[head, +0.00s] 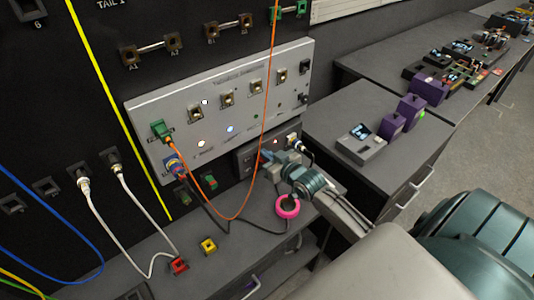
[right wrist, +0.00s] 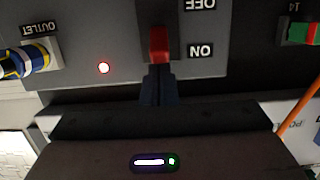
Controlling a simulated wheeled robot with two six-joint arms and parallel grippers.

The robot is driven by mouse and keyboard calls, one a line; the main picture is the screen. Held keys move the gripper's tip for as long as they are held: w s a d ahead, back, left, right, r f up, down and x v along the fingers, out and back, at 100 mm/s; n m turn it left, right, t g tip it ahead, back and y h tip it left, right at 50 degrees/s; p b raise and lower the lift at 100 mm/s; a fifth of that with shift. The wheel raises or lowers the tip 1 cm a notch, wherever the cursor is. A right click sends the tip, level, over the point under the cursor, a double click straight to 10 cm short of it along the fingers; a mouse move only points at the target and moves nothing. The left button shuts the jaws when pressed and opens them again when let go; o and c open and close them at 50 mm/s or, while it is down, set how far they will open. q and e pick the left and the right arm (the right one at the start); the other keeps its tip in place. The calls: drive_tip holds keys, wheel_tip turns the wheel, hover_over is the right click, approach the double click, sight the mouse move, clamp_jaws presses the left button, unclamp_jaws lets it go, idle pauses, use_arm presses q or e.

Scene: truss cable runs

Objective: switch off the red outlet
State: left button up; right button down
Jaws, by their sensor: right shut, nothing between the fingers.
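In the right wrist view the grey outlet panel (right wrist: 85,30) appears upside down, with OFF at the top and ON below. Its red switch lever (right wrist: 159,42) is beside the ON label (right wrist: 201,50). My left gripper is not in view.
A plug (right wrist: 28,62) sits beside the OUTLET label. A light grey panel (head: 220,105) with sockets is above the box. An orange cable (head: 262,140) hangs near my right gripper. A pink ring (head: 288,206) is below my wrist. Red (head: 180,265) and yellow (head: 209,245) blocks lie on the bench.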

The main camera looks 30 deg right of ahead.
drive_tip(key=shift+s+f, duration=0.2)
drive_tip(key=shift+s, duration=0.2)
drive_tip(key=shift+w, duration=0.1)
drive_tip(key=shift+f, duration=0.15)
